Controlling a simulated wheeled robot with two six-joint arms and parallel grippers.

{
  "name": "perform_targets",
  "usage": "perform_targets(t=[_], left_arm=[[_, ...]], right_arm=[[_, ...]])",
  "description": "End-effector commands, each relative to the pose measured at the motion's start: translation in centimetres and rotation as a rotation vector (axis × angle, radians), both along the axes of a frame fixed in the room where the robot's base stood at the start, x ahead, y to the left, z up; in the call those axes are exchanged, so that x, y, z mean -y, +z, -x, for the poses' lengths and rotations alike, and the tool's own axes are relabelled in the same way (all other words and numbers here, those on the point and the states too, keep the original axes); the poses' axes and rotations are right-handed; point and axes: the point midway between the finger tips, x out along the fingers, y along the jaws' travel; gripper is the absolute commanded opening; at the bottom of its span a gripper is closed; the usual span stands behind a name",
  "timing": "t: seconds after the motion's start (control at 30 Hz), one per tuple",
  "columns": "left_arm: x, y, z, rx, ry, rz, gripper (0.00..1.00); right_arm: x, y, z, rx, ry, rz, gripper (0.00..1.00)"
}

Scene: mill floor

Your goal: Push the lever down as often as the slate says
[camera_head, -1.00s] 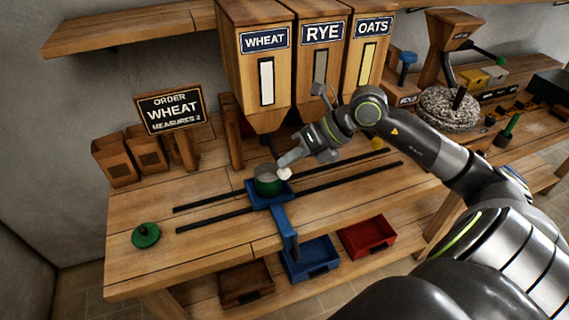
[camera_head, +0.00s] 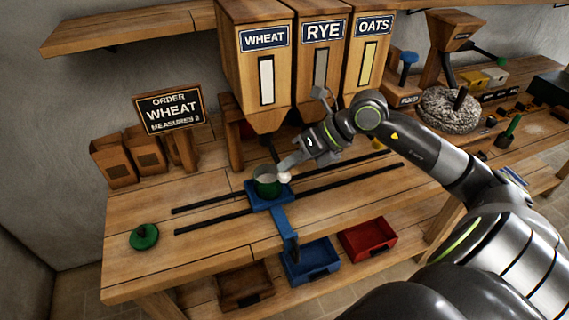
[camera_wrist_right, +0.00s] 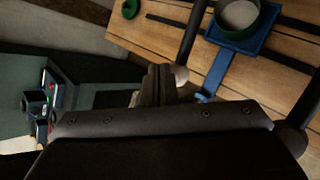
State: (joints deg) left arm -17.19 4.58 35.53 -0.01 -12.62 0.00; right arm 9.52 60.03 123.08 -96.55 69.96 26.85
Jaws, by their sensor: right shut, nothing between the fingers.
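The slate (camera_head: 170,109) reads ORDER WHEAT, MEASURES, with a small number that looks like 2. The wheat hopper (camera_head: 264,95) stands above a green tin (camera_head: 267,187) on a blue carriage (camera_head: 283,222). The lever's white knob (camera_head: 285,177) is beside the tin's rim; most of its arm is hidden. My right gripper (camera_head: 287,162) is shut and empty, right above the knob, seemingly touching it. In the right wrist view the knob (camera_wrist_right: 181,74) is beside the fingertips, and the tin (camera_wrist_right: 240,18) is beyond, pale inside. My left gripper is out of view.
Two dark rails (camera_head: 340,181) run along the bench. A green lid (camera_head: 144,237) lies at the left, near brown paper bags (camera_head: 114,160). Blue (camera_head: 309,261) and red (camera_head: 368,239) trays sit below the front edge. Rye and oats hoppers (camera_head: 322,70) stand right of the wheat.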

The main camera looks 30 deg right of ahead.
Motion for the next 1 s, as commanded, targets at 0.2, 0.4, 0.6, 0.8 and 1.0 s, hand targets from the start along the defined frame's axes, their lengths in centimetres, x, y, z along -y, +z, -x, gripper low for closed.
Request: perform_targets(t=[0.2, 0.4, 0.6, 0.8, 1.0], left_arm=[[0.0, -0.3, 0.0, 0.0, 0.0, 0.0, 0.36], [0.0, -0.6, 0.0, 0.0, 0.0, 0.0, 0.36], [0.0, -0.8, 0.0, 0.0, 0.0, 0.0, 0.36], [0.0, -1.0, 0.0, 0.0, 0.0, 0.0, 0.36], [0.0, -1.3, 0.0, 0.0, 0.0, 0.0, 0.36]], right_arm=[[0.0, -0.4, 0.0, -0.001, 0.001, 0.0, 0.0], [0.0, -0.6, 0.0, -0.001, 0.001, 0.0, 0.0], [0.0, -0.9, 0.0, -0.001, 0.0, 0.0, 0.0], [0.0, -1.1, 0.0, -0.001, 0.0, 0.0, 0.0], [0.0, -1.3, 0.0, -0.001, 0.0, 0.0, 0.0]])
